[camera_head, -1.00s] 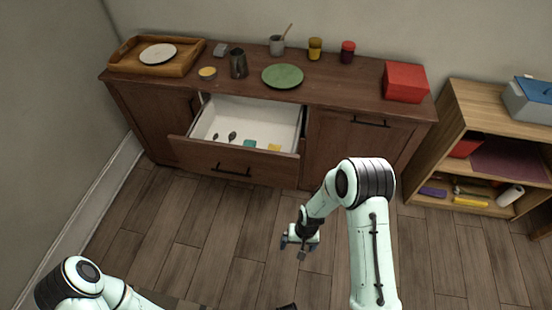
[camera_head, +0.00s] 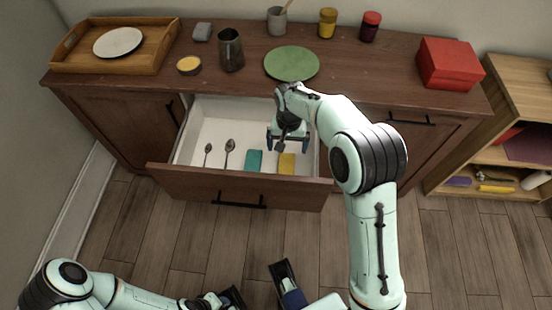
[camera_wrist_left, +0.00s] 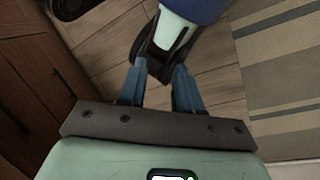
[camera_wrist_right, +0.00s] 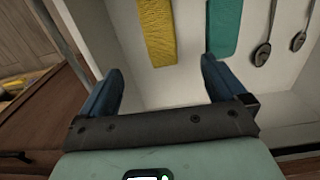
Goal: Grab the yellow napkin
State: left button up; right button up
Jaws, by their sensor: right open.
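The yellow napkin (camera_head: 287,164) lies flat in the open white-lined drawer (camera_head: 205,128), near its front right. In the right wrist view the yellow napkin (camera_wrist_right: 157,30) is a ribbed yellow strip. My right gripper (camera_head: 288,147) is over the drawer, just behind and above the napkin. Its fingers (camera_wrist_right: 161,70) are apart with nothing between them, and the napkin lies beyond the tips. My left gripper (camera_wrist_left: 158,70) is open and empty, low over the floor by my base. It shows only partly at the bottom of the head view.
A teal napkin (camera_head: 253,160) lies left of the yellow one, with two spoons (camera_head: 229,150) further left. The drawer front (camera_head: 240,187) stands out from the cabinet. On the cabinet top are a green plate (camera_head: 291,63), a metal jug (camera_head: 230,50) and a red box (camera_head: 449,64).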

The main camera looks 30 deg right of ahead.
jog(key=b, duration=0.2)
send_over(286, 167)
jog(key=f, duration=0.7)
jog(key=shift+s+f, duration=0.2)
jog(key=shift+f, duration=0.15)
jog(key=shift+w+f+b, duration=0.15)
jog(key=shift+f+b, duration=0.55)
jog(key=shift+f, duration=2.25)
pick_arm(q)
jog(key=w+a+f+t, duration=0.1)
jog(key=w+a+f, duration=0.1)
jog(key=w+f, duration=0.2)
jog(key=shift+w+a+f+t+y, duration=0.25)
jog(key=shift+w+t+y, duration=0.15)
jog(key=shift+w, duration=0.25)
pick_arm(e)
jog(key=shift+r, duration=0.1)
jog(key=c, duration=1.1)
